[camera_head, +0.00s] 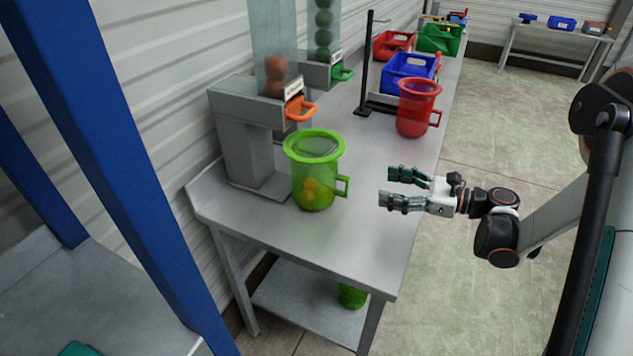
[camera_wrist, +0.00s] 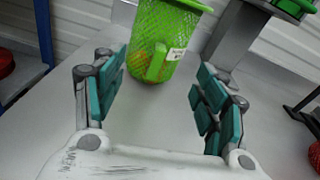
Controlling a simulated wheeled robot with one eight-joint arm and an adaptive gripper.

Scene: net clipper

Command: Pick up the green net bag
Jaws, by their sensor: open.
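The green net bag (camera_head: 317,172) stands upright on the metal table, with a wide rim and a side handle facing right. Orange round items show through its mesh near the bottom. It also shows in the wrist view (camera_wrist: 167,40), top centre, with its handle towards me and a small white label. My gripper (camera_head: 391,187) is open and empty, to the right of the bag near the table's right edge, pointing at the handle. In the wrist view my open gripper (camera_wrist: 160,97) has its fingers either side of the picture, and the bag is beyond them, apart from them.
A grey dispenser (camera_head: 245,140) with an orange handle stands behind the bag. A red net bag (camera_head: 418,108), a black stand (camera_head: 366,70) and a blue bin (camera_head: 409,72) are farther along the table (camera_head: 350,240). A blue post (camera_head: 110,150) rises at left. The tabletop before the bag is clear.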

